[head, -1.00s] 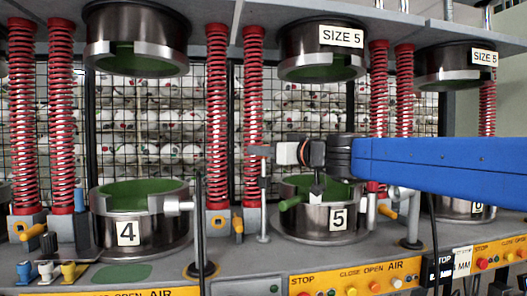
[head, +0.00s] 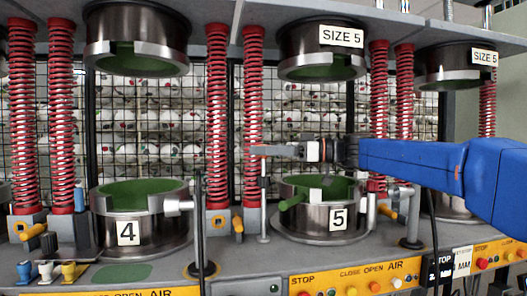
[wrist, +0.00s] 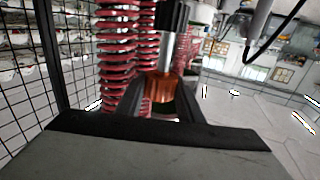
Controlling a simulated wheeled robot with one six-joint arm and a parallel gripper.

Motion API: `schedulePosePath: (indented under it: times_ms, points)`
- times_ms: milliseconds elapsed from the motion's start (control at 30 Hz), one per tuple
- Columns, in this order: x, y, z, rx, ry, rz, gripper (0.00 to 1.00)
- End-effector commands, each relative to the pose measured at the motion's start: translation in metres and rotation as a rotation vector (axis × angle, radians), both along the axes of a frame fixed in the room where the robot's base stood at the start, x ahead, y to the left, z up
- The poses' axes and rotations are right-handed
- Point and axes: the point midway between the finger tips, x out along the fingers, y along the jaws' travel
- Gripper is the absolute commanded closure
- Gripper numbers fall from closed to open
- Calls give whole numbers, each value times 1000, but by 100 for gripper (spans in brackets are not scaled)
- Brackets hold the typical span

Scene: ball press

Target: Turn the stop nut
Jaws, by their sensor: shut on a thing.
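The stop nut (wrist: 163,88) is a copper-coloured piece on a silver upright rod, seen in the wrist view between my fingers. My gripper (wrist: 165,98) is shut on it. In the head view, my gripper (head: 258,151) reaches in from the right, level, with its fingertips at the top of the thin silver rod (head: 264,205) left of press 5. The nut itself is hidden or too small to make out there.
Red springs (head: 253,100) stand close behind the fingertips. The press 5 lower mould (head: 322,222) lies below my gripper, and its upper mould (head: 322,60) hangs above. The press 4 mould (head: 140,235) is left. A wire-mesh fence (wrist: 60,60) is near.

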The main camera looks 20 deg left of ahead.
Motion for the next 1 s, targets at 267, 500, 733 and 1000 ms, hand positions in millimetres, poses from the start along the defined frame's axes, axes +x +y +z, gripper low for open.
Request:
schedulePosePath:
  times_ms: [267, 500, 733, 1000]
  points:
    - [2, 1, -1, 0, -1, 245, 89]
    - [2, 1, 0, 1, 0, 431, 89]
    - [2, 1, -1, 1, 0, 566, 89]
    - [1, 1, 0, 1, 0, 666, 89]
